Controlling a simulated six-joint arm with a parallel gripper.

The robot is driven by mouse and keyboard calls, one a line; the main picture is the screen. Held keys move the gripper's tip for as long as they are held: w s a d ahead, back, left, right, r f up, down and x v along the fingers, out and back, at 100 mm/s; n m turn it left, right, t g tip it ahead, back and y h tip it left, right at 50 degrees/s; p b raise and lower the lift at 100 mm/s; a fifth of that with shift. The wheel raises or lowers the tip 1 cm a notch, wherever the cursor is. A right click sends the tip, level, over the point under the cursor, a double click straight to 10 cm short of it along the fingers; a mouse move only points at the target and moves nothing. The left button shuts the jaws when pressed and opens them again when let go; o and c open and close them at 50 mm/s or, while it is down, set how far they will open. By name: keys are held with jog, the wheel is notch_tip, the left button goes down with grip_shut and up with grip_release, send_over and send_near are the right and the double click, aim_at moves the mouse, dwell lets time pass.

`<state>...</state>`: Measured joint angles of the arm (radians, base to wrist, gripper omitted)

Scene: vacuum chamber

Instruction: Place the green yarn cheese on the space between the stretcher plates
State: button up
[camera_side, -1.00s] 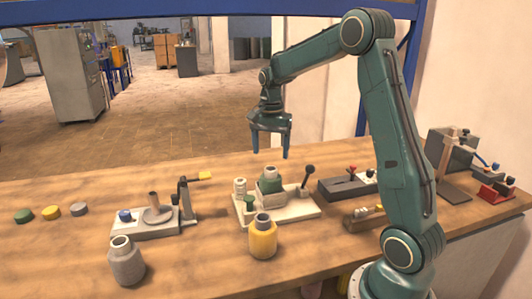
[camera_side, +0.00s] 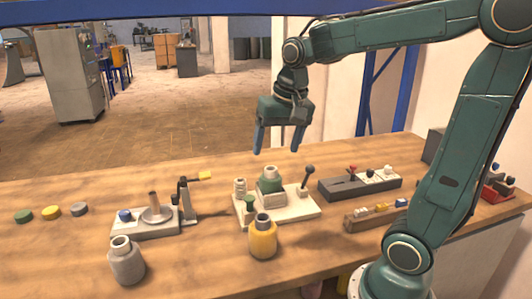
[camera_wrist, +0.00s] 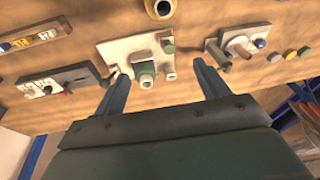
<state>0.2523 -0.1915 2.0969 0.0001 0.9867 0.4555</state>
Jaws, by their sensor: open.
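My gripper (camera_side: 277,149) is open and empty, pointing down above the middle device. In the wrist view its two fingers (camera_wrist: 161,72) stand apart, with that device beyond them. A green spool-like piece with a pale top (camera_side: 269,180), which looks like the green yarn cheese, sits on the device's white base (camera_side: 300,209). It also shows in the wrist view (camera_wrist: 146,73), nearer the left finger. A smaller green piece (camera_side: 249,204) stands in front of it. I cannot tell which part is the space between the stretcher plates.
A black-knobbed lever (camera_side: 309,170) rises at the device's right. A device with a post (camera_side: 154,209) is at left, beside several coloured discs (camera_side: 51,210). A dark box (camera_side: 359,185) lies right.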

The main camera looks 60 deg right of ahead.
jog(key=s+a+n+t, duration=0.1)
jog(key=s+a+n, duration=0.3)
jog(key=s, duration=0.2)
jog(key=s+a+f+n+t, duration=0.1)
jog(key=s+a+n, duration=0.2)
jog(key=s, duration=0.3)
jog(key=shift+s+a+n+t+y, duration=0.3)
jog(key=shift+a+n+t, duration=0.1)
jog(key=shift+n, duration=0.2)
